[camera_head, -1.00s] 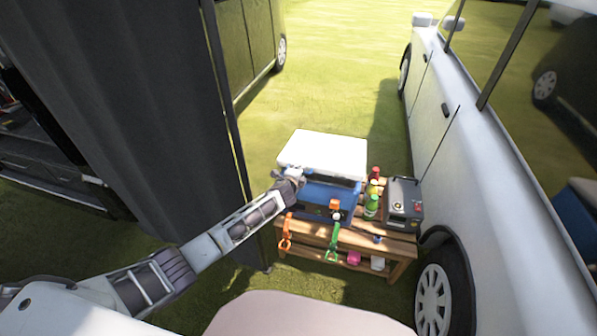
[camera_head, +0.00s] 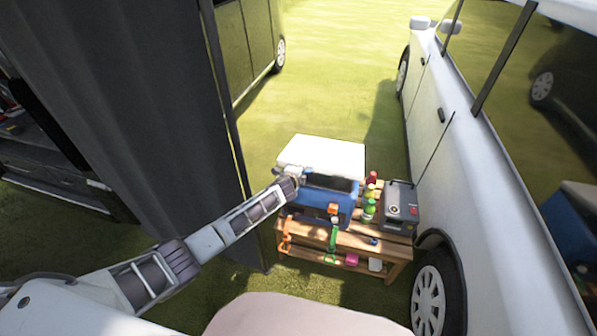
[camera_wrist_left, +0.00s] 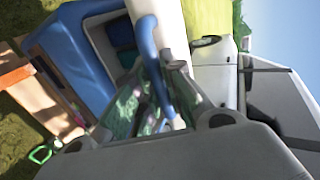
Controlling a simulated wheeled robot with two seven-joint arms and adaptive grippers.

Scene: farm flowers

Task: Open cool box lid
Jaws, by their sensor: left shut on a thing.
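The cool box (camera_head: 318,204) has a blue body and stands on a wooden table. Its white lid (camera_head: 322,154) is raised and tilted back, and a dark opening shows in front of it. My left gripper (camera_head: 290,178) is at the left front of the lid. In the left wrist view, the gripper (camera_wrist_left: 155,112) is shut around a blue bar along the edge of the white lid (camera_wrist_left: 172,25). The open blue body (camera_wrist_left: 72,62) shows to the left, with dark and teal contents inside. My right gripper is not in view.
The wooden table (camera_head: 375,251) also carries several bottles (camera_head: 369,208), a grey device (camera_head: 401,208) and orange and green hand tools (camera_head: 332,238). A white car (camera_head: 470,170) stands close on the right. A dark curtain (camera_head: 120,110) hangs on the left. Grass lies behind.

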